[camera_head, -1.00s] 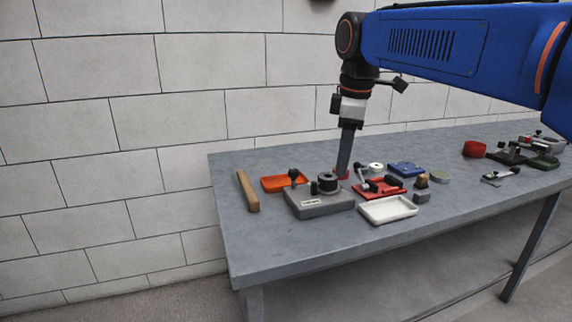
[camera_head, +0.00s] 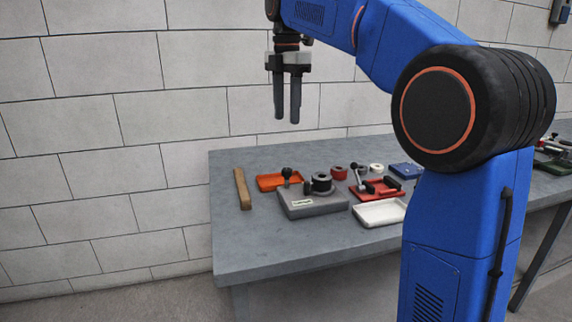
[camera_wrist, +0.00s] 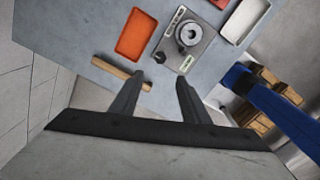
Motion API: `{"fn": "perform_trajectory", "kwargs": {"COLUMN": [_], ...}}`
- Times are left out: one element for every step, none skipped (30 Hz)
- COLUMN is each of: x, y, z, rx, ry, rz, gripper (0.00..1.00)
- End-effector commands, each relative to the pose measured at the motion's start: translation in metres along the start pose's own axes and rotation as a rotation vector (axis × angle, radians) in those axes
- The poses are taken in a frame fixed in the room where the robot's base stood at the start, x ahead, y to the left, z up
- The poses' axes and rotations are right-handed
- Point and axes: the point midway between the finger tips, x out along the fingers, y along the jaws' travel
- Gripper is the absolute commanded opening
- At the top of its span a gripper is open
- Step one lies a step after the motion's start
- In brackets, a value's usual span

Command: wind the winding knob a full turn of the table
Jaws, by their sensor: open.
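A grey block (camera_head: 312,207) with a small white label sits near the table's left end. On it stand a black ball-topped post (camera_head: 286,174) and a black round drum with a lighter top (camera_head: 321,183); I cannot tell which is the winding knob. In the wrist view the block (camera_wrist: 197,55) lies ahead and right of the fingers, with its round drum (camera_wrist: 188,33) seen from above. My gripper (camera_head: 288,117) is open and empty, high above the table's back left part, apart from everything. Its two fingers also show in the wrist view (camera_wrist: 160,82).
On the table (camera_head: 250,240) are a wooden bar (camera_head: 242,188), an orange tray (camera_head: 270,182), a red ring (camera_head: 338,172), a red fixture (camera_head: 376,189) and a white tray (camera_head: 380,213). The front left tabletop is clear. A block wall (camera_head: 100,120) stands behind.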

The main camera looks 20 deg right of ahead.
Motion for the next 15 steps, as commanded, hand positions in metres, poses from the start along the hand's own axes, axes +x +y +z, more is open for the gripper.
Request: {"fn": "perform_trajectory", "kwargs": {"x": [0.008, 0.013, 0.020, 0.025, 0.031, 0.038, 0.043, 0.049, 0.056, 0.061, 0.067, 0.074, 0.079, 0.084, 0.091], "y": [-0.001, -0.002, -0.001, -0.001, -0.001, -0.001, -0.001, -0.001, -0.001, -0.001, -0.001, -0.001, -0.001, -0.001, -0.001], "z": [0.000, 0.000, 0.000, 0.000, 0.000, 0.000, 0.000, 0.000, 0.000, 0.000, 0.000, 0.000, 0.000, 0.000, 0.000], "rx": [0.001, 0.001, 0.001, 0.001, 0.001, 0.002, 0.002, 0.002, 0.002, 0.002, 0.002, 0.002, 0.002, 0.002, 0.002], "ry": [0.000, 0.000, 0.000, 0.000, 0.000, 0.000, 0.001, 0.001, 0.000, 0.001, 0.000, 0.001, 0.000, 0.000, 0.000], "rz": [-0.001, -0.002, -0.002, -0.001, -0.002, -0.001, -0.002, -0.002, -0.002, -0.003, -0.001, -0.002, -0.001, -0.001, -0.002], "gripper": [0.42, 0.42, 0.42, 0.42, 0.42, 0.42, 0.42, 0.42, 0.42, 0.42, 0.42, 0.42, 0.42, 0.42, 0.42]}}
